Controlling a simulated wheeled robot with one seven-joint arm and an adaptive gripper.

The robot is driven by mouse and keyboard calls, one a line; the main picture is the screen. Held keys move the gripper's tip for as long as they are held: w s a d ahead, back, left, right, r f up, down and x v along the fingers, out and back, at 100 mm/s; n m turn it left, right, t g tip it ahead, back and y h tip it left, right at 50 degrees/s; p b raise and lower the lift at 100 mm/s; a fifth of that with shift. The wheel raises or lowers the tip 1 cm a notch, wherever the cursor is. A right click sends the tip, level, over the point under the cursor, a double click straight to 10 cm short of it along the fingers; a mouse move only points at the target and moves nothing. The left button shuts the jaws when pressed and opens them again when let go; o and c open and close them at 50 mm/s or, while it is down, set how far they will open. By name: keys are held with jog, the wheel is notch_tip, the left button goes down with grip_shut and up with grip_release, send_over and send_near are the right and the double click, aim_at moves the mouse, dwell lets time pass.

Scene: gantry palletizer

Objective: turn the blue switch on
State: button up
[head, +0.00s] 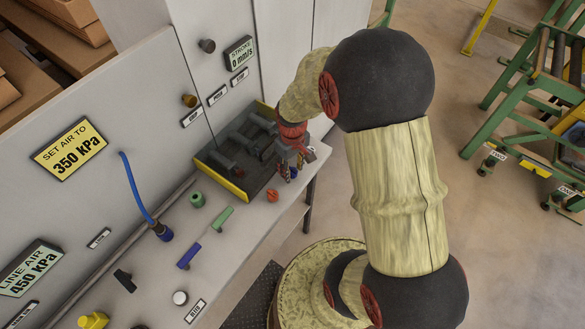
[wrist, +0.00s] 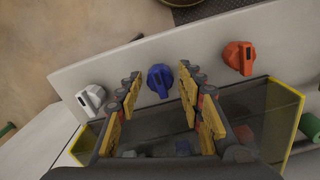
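The blue switch (wrist: 160,80) is a rotary knob on a light panel edge in the wrist view. My gripper (wrist: 159,82) is open, and its yellow-padded fingers stand on either side of the blue switch in that picture. I cannot tell whether they touch it. A white knob (wrist: 90,98) is to the left of the blue switch and an orange-red knob (wrist: 238,57) to the right. In the head view my gripper (head: 293,165) is over the panel's edge and mostly covers the blue switch. The orange-red knob (head: 272,195) shows beside it.
A dark tray with a yellow edge (head: 218,176) lies beside my gripper and also shows under it in the wrist view (wrist: 282,90). Green (head: 222,218), blue (head: 189,256) and black (head: 124,280) levers are on the panel. A blue hose (head: 135,185) rises there.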

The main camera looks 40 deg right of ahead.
aim_at(292, 171)
grip_shut()
dwell(0.5)
jog(key=m+p, duration=0.1)
jog(key=m, duration=0.5)
jog(key=m+p, duration=0.1)
jog(key=m, duration=0.4)
jog(key=shift+m, duration=0.4)
dwell(0.4)
jog(key=shift+o, duration=0.7)
grip_release()
jog(key=shift+o, duration=0.4)
notch_tip(292, 171, up, 12)
